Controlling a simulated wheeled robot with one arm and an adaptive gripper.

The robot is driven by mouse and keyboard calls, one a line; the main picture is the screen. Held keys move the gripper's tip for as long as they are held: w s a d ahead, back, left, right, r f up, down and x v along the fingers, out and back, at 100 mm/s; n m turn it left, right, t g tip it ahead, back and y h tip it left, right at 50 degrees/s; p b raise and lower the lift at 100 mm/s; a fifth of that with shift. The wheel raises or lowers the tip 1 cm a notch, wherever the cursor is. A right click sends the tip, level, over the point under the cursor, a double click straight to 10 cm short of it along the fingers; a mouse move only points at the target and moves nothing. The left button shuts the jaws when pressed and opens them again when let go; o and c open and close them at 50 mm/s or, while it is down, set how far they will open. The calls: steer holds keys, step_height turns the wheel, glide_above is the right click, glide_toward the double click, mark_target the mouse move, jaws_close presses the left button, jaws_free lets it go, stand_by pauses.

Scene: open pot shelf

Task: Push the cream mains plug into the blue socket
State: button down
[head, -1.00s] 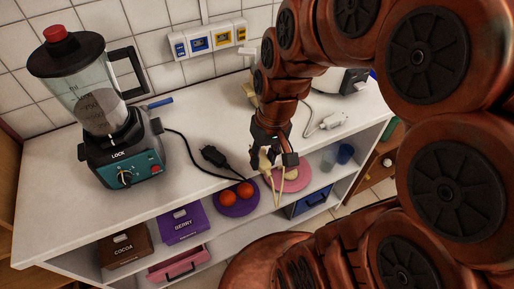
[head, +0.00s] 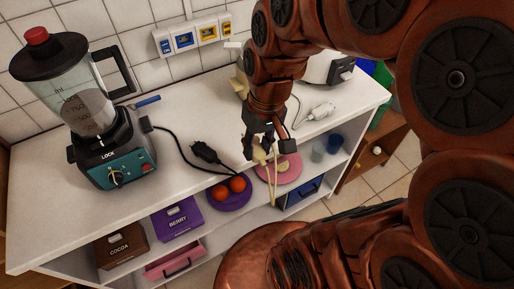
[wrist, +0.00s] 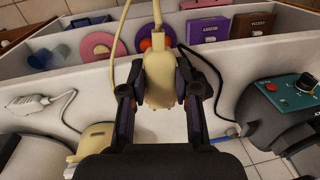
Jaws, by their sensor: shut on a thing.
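My gripper (head: 265,148) is shut on the cream mains plug (wrist: 160,75), above the front of the white counter. In the wrist view the plug sits between both fingers, its cord running up and away. In the head view the plug (head: 260,156) is small and partly covered by the fingers, and its cord hangs down at the counter's front. The blue socket (head: 184,40) is on the white wall strip at the back, well apart from the plug, beside a blue switch (head: 167,46). The wall strip does not show in the wrist view.
A yellow socket (head: 208,33) shares the strip. A blender (head: 110,150) stands left. A black plug (head: 205,152) and a white plug (head: 321,110) lie on the counter. Tomatoes (head: 238,184) rest on a purple plate. A cream appliance (wrist: 95,143) stands behind my gripper.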

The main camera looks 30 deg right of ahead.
mark_target(257, 147)
steer(key=shift+r+p, duration=0.8)
steer(key=shift+r, duration=2.3)
steer(key=w+a+p, duration=0.1)
steer(key=w+p, duration=0.2)
steer(key=w, duration=2.9)
steer(key=shift+w+a, duration=0.15)
steer(key=shift+f, duration=0.1)
steer(key=shift+n, duration=0.4)
steer(key=shift+w, duration=0.1)
stand_by(0.6)
